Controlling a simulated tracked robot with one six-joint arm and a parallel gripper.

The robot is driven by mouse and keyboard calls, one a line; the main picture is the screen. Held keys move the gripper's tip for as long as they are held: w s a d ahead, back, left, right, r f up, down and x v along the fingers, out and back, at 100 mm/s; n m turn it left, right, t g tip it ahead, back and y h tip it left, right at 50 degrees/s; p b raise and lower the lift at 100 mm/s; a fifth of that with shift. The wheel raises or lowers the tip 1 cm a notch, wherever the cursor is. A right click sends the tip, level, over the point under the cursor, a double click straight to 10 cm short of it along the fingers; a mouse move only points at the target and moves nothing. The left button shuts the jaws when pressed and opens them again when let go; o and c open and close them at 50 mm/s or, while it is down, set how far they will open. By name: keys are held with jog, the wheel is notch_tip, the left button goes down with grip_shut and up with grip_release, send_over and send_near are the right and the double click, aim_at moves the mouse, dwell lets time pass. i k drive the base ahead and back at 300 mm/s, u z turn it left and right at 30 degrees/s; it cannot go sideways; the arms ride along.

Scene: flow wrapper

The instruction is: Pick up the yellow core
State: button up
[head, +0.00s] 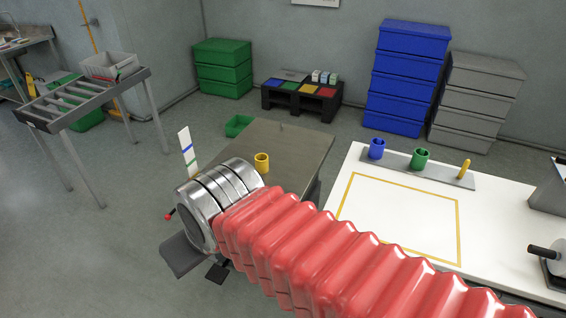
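The yellow core (262,164) is a short, hollow yellow cylinder. It stands upright on the grey-brown table (292,151), just beyond my arm's metal collar in the head view. My arm, in a red ribbed sleeve, reaches from the lower right to this collar near the table's left side. The collar and sleeve cover the near part of the table. My gripper's fingers cannot be made out, so I cannot see what they hold or how far they are from the core.
A white table (400,215) with a yellow outlined area stands at right. Its grey strip (398,168) bears a blue core (376,148), a green core (419,158) and a slim yellow peg (464,169). A white strip with coloured bands (187,150) stands beside the collar.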

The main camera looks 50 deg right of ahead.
aim_at(261, 160)
jog(key=z, duration=0.15)
jog(key=i, duration=1)
jog(key=z, duration=0.1)
